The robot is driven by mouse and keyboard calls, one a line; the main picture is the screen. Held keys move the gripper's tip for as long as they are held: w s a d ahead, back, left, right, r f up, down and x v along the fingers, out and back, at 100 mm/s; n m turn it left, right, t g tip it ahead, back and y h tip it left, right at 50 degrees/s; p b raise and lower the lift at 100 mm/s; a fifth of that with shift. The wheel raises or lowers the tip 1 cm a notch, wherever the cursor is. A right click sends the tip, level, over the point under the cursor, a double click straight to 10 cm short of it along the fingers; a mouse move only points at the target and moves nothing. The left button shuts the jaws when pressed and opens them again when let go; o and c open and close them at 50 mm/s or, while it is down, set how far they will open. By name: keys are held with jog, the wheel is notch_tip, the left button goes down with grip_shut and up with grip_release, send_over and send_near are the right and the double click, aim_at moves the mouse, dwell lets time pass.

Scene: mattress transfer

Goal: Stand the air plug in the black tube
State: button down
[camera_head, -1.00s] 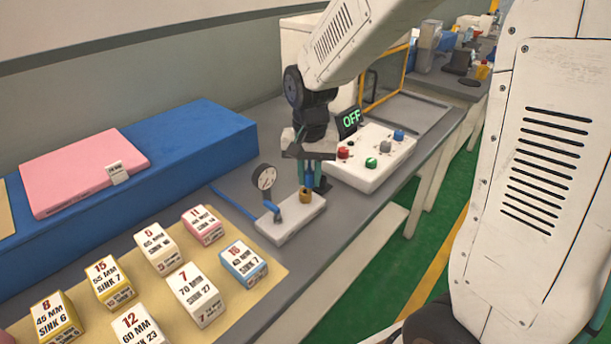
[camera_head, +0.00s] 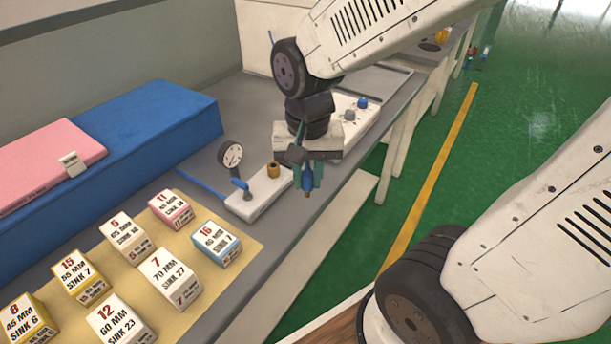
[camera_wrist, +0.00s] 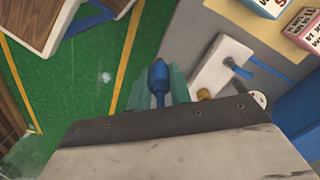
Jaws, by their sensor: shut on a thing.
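My gripper (camera_head: 307,180) is shut on the air plug, a small blue piece with a brownish tip (camera_head: 307,187). The plug hangs tip down, to the right of the white block (camera_head: 258,196) with the brass socket (camera_head: 273,169), and clear of that socket. In the wrist view, the blue plug (camera_wrist: 159,80) sits between the teal fingers of my gripper (camera_wrist: 158,88). I cannot make out a black tube in either view.
A dial gauge (camera_head: 230,155) and blue hose are at the white block. Several labelled boxes (camera_head: 175,276) stand on a tan mat in front. A white button box (camera_head: 352,118) is behind my gripper. Green floor (camera_head: 500,120) lies open to the right.

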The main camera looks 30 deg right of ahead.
aim_at(307, 170)
jog(key=shift+r, duration=1.7)
